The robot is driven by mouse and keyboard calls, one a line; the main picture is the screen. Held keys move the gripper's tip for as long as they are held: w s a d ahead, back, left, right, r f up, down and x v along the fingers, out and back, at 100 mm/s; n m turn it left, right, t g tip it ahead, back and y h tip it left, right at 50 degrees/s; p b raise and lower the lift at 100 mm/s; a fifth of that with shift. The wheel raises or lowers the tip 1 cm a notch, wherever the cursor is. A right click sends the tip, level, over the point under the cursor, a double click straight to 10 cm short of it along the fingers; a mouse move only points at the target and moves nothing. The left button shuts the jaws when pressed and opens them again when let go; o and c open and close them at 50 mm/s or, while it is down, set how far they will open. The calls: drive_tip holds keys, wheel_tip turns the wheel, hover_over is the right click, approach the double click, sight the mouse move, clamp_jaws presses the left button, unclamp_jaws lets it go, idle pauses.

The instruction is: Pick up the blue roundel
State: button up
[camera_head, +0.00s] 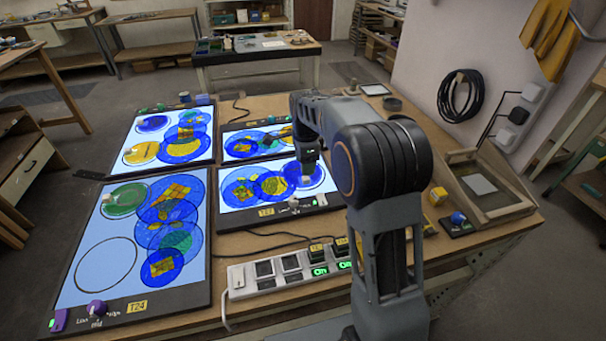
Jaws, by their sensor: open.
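Several blue roundels lie on lit panels, so I cannot tell which one the task means. My gripper (306,179) points down over the right end of the nearer right panel (290,207). It is open and small in view, just above or at a blue roundel (319,180) that it partly hides; I cannot tell whether they touch. Left of it on that panel lie a yellow-and-blue roundel (273,185) and another blue roundel (238,191). The large front left panel (75,292) holds overlapping blue roundels (152,236), a green roundel (124,199) and a bare drawn circle.
Two more lit panels with roundels stand behind, at back left (120,167) and back middle (232,128). A switch box (290,270) and cables lie at the front. A wooden tray (487,190) and a yellow block (438,196) are at right. My arm covers the table's middle right.

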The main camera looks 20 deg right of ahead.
sight(305, 178)
drive_tip(key=shift+s+a+f, duration=0.15)
drive_tip(key=shift+f, duration=2.45)
clamp_jaws()
